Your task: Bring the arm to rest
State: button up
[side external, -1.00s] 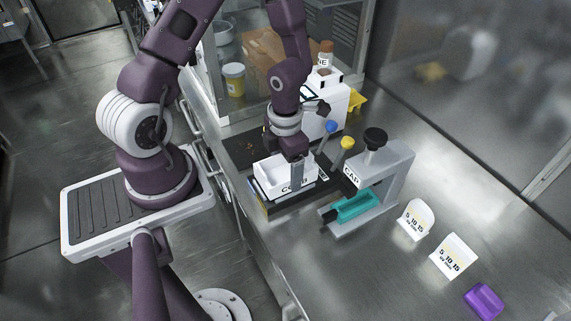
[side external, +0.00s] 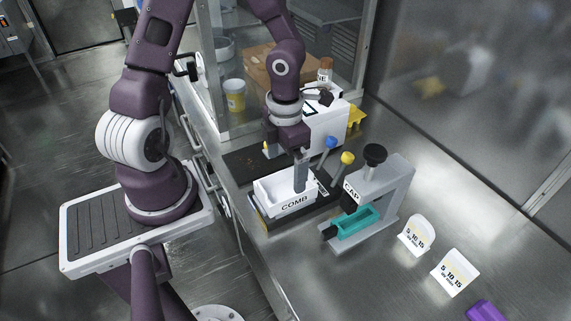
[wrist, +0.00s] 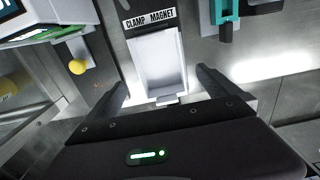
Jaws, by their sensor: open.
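My gripper (side external: 284,170) is open, its two fingers wide apart. In the side view it hangs above and behind the white tray labelled COMB (side external: 292,208), with one grey finger overlapping the tray in the picture. In the wrist view my gripper (wrist: 162,78) shows both dark fingers, one on either side of a white tray (wrist: 160,62). Nothing is held between them. A label reading CLAMP MAGNET (wrist: 149,18) lies just beyond that tray. The exact gap between the fingertips and the tray cannot be told.
A grey clamp stand (side external: 398,185) with a black knob and teal tray (side external: 357,221) stands right of my gripper. Blue-topped (side external: 330,143) and yellow-topped (side external: 347,158) posts are close by. A white box (side external: 328,125) stands behind. Two white cards (side external: 455,271) are front right.

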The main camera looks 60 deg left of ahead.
jog(key=shift+r, duration=0.1)
jog(key=s+a+r+n+t+y, duration=0.1)
jog(key=s+r+n+y, duration=0.1)
jog(key=r+n, duration=0.5)
jog(key=s+a+r+n+y, duration=0.1)
jog(key=r+n+y, duration=0.1)
jog(key=r+n, duration=0.5)
jog(key=s+d+r+n+t+h, duration=0.2)
jog(key=s+d+r+n, duration=0.1)
jog(key=n, duration=0.8)
jog(key=s+d+r+n+t+h, duration=0.2)
jog(key=s+d+r+n, duration=0.2)
jog(key=n, duration=0.7)
jog(key=shift+s+r+t, duration=0.3)
jog(key=shift+s+r, duration=0.1)
jog(key=shift+s, duration=0.05)
